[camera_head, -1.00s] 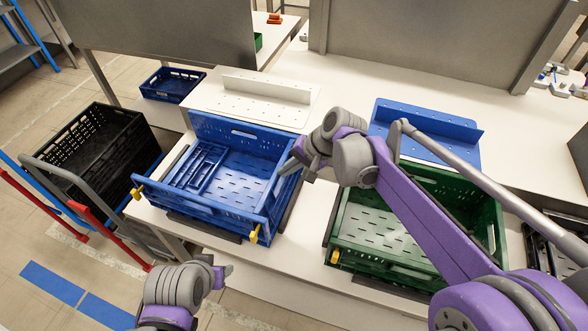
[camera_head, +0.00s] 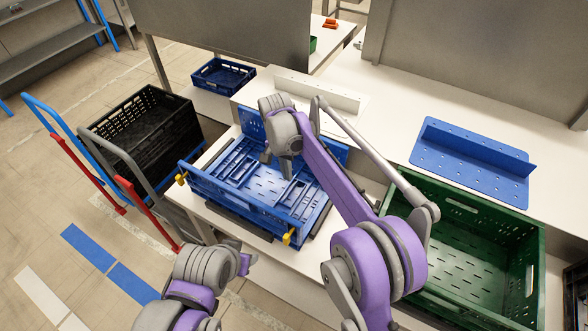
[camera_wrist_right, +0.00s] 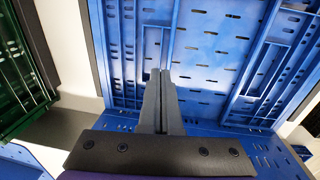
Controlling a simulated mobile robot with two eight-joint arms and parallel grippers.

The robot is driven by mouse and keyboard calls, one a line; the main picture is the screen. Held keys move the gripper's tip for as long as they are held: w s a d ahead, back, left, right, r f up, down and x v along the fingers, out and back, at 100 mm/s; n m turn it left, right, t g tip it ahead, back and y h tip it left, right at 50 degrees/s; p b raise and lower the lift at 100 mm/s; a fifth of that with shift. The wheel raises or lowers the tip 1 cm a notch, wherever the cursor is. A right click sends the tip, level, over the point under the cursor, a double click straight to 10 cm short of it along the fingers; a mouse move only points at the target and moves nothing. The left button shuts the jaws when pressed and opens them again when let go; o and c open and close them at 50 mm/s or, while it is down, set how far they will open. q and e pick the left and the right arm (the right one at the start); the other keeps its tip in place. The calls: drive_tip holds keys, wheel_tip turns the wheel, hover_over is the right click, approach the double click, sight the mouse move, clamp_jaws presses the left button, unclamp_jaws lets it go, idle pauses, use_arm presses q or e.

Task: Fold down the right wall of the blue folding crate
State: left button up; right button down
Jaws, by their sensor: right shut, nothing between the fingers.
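The blue folding crate (camera_head: 235,200) stands on the white table in the head view. Its left wall (camera_head: 238,160) lies folded inward. Its right wall (camera_head: 292,197) also lies folded down over the floor; in the wrist view this panel (camera_wrist_right: 122,50) is on the green crate's side. The front and back walls stand upright. My right gripper (camera_head: 267,156) is shut and empty above the crate's interior; its fingertips (camera_wrist_right: 161,74) are together in the wrist view. The arm hides part of the crate's right and back. My left gripper (camera_head: 244,264) is low in front of the table, its jaw gap unclear.
A green crate (camera_head: 455,210) stands on the right, close to my right arm. A blue perforated panel (camera_head: 455,163) and a white one (camera_head: 345,98) lie behind. A black crate on a trolley (camera_head: 185,135) stands left. A small blue crate (camera_head: 224,90) is at the back.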

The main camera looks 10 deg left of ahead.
sight(282, 189)
drive_tip(key=f, duration=0.1)
drive_tip(key=a+f, duration=0.1)
drive_tip(key=f, duration=0.1)
drive_tip(key=shift+w+a+b, duration=0.25)
drive_tip(key=shift+a+b, duration=0.05)
drive_tip(key=shift+a, duration=0.05)
use_arm(q)
drive_tip(key=shift+s+a+f+b, duration=0.1)
drive_tip(key=shift+f+b, duration=0.1)
drive_tip(key=shift+f, duration=0.3)
drive_tip(key=shift+s+a+f+b, duration=0.1)
drive_tip(key=shift+f+b, duration=0.1)
drive_tip(key=shift+f, duration=0.3)
use_arm(e)
drive_tip(key=shift+w+a+f, duration=0.1)
drive_tip(key=shift+a+f, duration=0.1)
drive_tip(key=shift+f, duration=0.5)
drive_tip(key=shift+w+a+f, duration=0.1)
drive_tip(key=shift+a+f, duration=0.1)
drive_tip(key=shift+f, duration=0.5)
